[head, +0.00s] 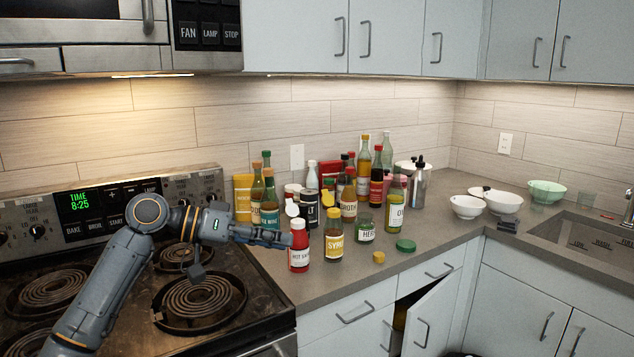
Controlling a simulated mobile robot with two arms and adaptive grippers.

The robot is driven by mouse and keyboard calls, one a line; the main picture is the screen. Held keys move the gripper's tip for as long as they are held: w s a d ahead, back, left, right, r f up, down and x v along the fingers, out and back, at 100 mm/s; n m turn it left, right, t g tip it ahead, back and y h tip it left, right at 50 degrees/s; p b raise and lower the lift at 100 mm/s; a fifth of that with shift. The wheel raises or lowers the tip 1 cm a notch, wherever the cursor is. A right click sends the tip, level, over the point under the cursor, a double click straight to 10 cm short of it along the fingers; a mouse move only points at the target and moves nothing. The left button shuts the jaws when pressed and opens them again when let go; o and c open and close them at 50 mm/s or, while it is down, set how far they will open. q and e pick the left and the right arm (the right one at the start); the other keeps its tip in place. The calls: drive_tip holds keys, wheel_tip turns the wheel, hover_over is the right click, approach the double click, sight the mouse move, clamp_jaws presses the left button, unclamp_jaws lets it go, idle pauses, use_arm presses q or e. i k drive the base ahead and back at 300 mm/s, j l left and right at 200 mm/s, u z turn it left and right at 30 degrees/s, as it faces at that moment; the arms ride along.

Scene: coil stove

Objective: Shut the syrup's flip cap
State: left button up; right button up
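The syrup bottle (333,240) stands upright near the counter's front edge. My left gripper (284,238) reaches in from the left over the stove, at the left side of a red hot sauce bottle (299,256). That bottle stands just left of the syrup, so the gripper is apart from the syrup. The gripper's fingers are seen edge-on and their opening is unclear. My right gripper is out of view.
A yellow cap (379,257) and a green lid (405,245) lie loose. Coil burners (200,300) are left; a cabinet door (425,318) hangs ajar below.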

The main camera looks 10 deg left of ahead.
sight(327, 199)
drive_tip(key=i+j, duration=0.2)
drive_tip(key=i, duration=0.2)
drive_tip(key=i+j, duration=0.2)
drive_tip(key=i, duration=0.2)
drive_tip(key=i+j, duration=0.2)
drive_tip(key=i, duration=0.15)
